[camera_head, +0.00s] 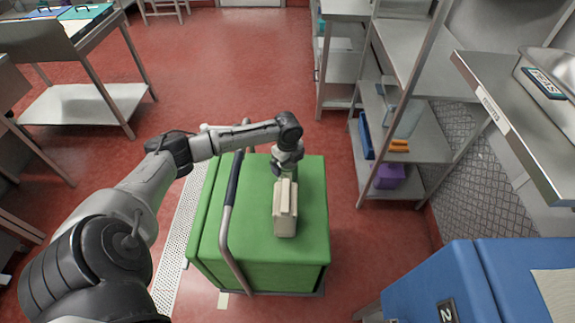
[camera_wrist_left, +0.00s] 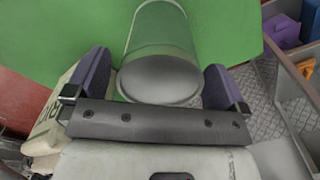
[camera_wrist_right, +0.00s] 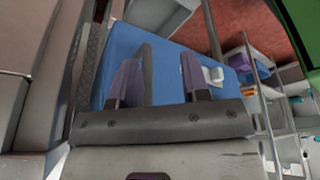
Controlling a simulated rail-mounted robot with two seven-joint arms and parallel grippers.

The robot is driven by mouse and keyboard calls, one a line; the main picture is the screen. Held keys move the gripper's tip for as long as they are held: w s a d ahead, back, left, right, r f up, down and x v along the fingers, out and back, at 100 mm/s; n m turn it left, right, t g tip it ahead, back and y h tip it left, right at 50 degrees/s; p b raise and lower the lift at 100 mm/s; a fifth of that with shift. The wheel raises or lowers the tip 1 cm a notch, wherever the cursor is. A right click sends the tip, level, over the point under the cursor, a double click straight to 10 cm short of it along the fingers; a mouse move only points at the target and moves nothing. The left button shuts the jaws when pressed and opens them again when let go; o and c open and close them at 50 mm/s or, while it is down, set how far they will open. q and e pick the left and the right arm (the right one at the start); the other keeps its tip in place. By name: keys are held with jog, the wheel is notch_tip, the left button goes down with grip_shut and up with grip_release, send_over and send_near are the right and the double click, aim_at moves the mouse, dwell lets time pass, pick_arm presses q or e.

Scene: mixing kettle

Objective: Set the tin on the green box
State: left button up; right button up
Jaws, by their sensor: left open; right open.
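The green box (camera_head: 313,230) stands in the middle of the head view, with a flat top. In the left wrist view, the shiny tin (camera_wrist_left: 165,50) stands against the green top between the two spread fingers of that gripper. The fingers are open, with room on either side of it. In the head view the tin is mostly hidden by the gripper. My right gripper (camera_wrist_right: 157,68) is open and empty, facing a blue box (camera_wrist_right: 125,45).
A curved handle (camera_head: 228,215) runs along the box's left side. Metal shelves (camera_head: 420,140) stand to the right. The blue box also shows at lower right in the head view (camera_head: 425,280).

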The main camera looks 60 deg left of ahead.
pick_arm(q)
notch_tip(320, 180, up, 10)
jog(key=shift+r+p, duration=0.1)
jog(key=shift+p, duration=1.05)
